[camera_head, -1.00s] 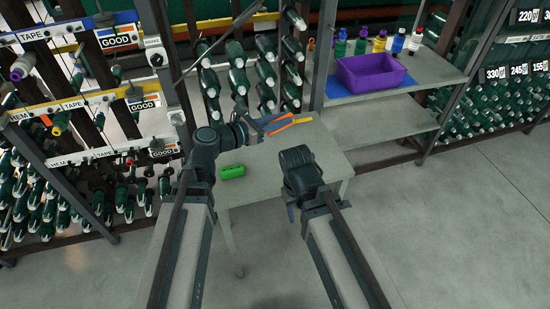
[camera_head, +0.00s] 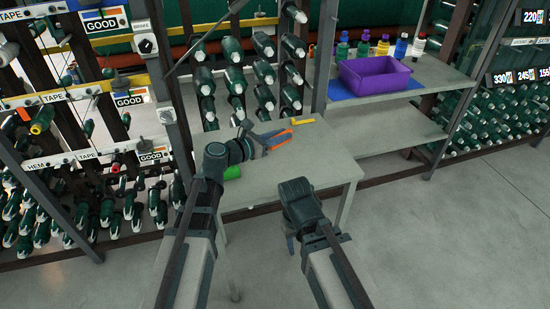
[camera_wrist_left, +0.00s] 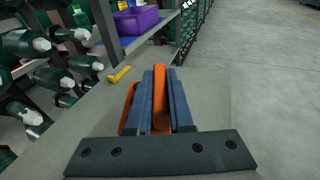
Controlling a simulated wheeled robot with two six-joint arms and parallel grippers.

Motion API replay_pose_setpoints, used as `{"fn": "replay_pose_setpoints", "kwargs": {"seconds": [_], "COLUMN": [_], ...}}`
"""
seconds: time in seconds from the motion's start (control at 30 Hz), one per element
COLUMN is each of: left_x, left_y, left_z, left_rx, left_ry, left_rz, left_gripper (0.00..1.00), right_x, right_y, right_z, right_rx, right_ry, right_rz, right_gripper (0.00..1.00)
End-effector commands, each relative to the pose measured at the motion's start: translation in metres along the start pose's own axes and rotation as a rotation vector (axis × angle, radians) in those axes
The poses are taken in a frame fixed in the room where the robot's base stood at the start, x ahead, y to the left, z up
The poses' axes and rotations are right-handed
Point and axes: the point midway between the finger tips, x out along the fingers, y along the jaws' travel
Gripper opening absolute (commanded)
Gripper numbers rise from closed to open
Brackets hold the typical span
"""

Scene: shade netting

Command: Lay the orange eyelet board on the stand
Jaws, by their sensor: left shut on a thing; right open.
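The orange eyelet board (camera_head: 280,133) is in my left gripper (camera_head: 272,137), which is shut on it above the grey table (camera_head: 280,170). In the left wrist view the orange board (camera_wrist_left: 159,95) shows as a strip between the two blue fingers, and more orange shows left of them. Its eyelets cannot be made out. My right gripper (camera_head: 291,243) is open and empty, low at the table's front edge. I cannot tell which thing is the stand.
A yellow piece (camera_head: 303,122) lies on the table just beyond the left gripper. A shelf at the back right holds a purple bin (camera_head: 375,78) and several bottles. Spool racks stand behind and left.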

Motion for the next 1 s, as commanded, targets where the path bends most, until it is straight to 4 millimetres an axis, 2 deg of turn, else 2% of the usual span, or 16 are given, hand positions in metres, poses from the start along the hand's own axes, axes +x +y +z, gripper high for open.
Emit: {"fn": "replay_pose_setpoints", "kwargs": {"seconds": [0.37, 0.67, 1.0], "left_x": [0.008, 0.009, 0.015], "left_y": [0.000, 0.000, 0.000], "left_z": [-0.056, -0.061, -0.097], "left_rx": [0.000, 0.000, 0.000], "left_ry": [0.000, 0.000, 0.000], "left_rz": [0.000, 0.000, 0.000], "left_gripper": [0.00, 0.00, 0.00], "right_x": [0.056, 0.062, 0.098], "right_y": [-0.005, -0.006, -0.009], "right_z": [-0.003, -0.004, -0.006], "right_rx": [0.000, 0.000, 0.000], "right_ry": [0.000, 0.000, 0.000], "right_rz": [0.000, 0.000, 0.000], "right_gripper": [0.50, 0.50, 0.50]}}
